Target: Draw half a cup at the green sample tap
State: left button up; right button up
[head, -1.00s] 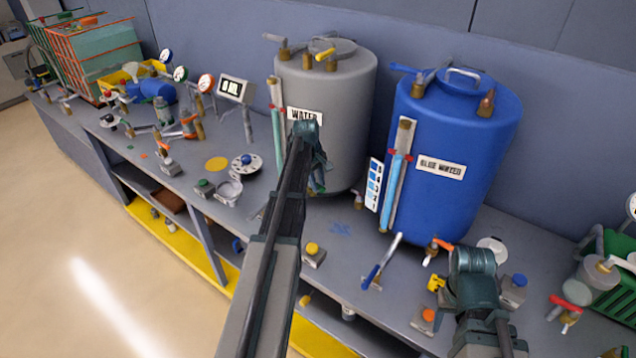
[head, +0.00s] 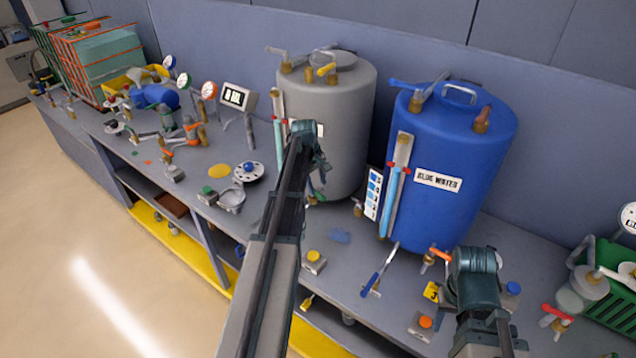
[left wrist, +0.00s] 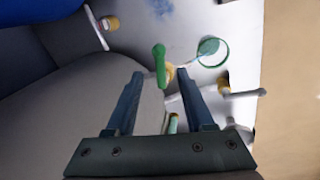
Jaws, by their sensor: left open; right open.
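The green tap handle (left wrist: 160,65) stands upright in the left wrist view, by a brass fitting near the grey tank's foot. My left gripper (left wrist: 160,76) is open, one finger on each side of the handle, with no clear grip on it. In the head view a bit of green (head: 321,192) shows below my left wrist, beside the grey water tank (head: 345,120); the fingers are mostly hidden there. A green ring with a pale green disc (left wrist: 209,48) lies right of the handle; I cannot tell whether it is a cup. My right gripper (head: 476,275) is at lower right, fingers hard to make out.
A blue tank (head: 460,150) stands right of the grey one. A blue-handled lever (head: 372,282), a yellow-button box (head: 314,261) and an orange-button box (head: 424,323) are on the bench.

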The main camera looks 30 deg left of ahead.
pick_arm(q)
notch_tip(320, 180, up, 9)
jog(key=s+p, duration=0.1)
jog(key=p, duration=0.6)
jog(key=shift+s+a+p, duration=0.25)
jog(key=shift+s+p, duration=0.1)
jog(key=shift+p, duration=0.05)
pick_arm(e)
notch_tip(320, 180, up, 9)
